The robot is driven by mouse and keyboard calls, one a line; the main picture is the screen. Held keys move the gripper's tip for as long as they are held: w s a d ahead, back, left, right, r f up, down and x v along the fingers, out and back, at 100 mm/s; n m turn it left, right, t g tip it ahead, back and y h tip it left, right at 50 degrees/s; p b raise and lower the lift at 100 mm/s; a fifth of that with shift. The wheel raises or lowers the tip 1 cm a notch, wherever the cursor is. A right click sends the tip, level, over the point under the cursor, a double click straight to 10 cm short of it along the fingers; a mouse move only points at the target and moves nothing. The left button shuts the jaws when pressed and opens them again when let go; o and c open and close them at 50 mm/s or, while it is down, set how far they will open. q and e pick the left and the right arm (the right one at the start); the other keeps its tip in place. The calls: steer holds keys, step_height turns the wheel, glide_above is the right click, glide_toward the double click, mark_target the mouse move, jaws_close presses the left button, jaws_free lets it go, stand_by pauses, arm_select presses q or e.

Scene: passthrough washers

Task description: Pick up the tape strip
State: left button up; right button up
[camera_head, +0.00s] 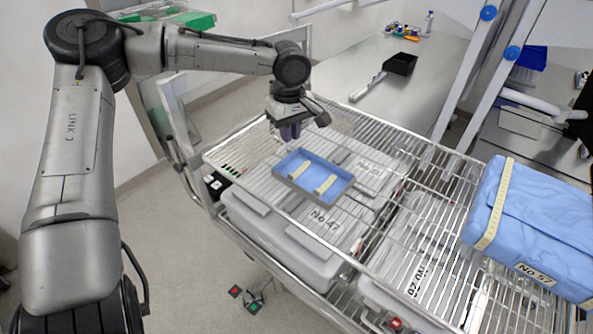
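Two short beige tape strips lie apart in a shallow blue tray (313,153) with a grey rim: one strip (300,170) on the left and one strip (326,184) on the right. The tray rests on the wire rack. My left gripper (290,133) points down above the rack, just behind and left of the tray, apart from the strips. Its fingers are small and dark, and I cannot tell whether they are open or shut. My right gripper is not in view.
A blue wrapped package (540,215) with a beige tape band and label stands at the right on the rack. White-lidded containers (285,245) sit beneath the wires. Rack rails surround the area.

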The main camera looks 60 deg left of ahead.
arm_select(q)
steer(key=n, duration=0.3)
glide_above(289, 173)
steer(key=shift+n, duration=0.4)
steer(key=f, duration=0.8)
steer(key=shift+w+d+f, duration=0.15)
steer(key=shift+d+f, duration=0.05)
steer(key=shift+f, duration=0.1)
steer(key=shift+a+f+p, duration=0.15)
steer(key=shift+f+p, duration=0.05)
steer(key=shift+f, duration=1.1)
steer(key=shift+a+f+p, duration=0.1)
steer(key=shift+f+p, duration=0.1)
steer(key=shift+f, duration=1.1)
jaws_close()
steer(key=shift+r, duration=0.15)
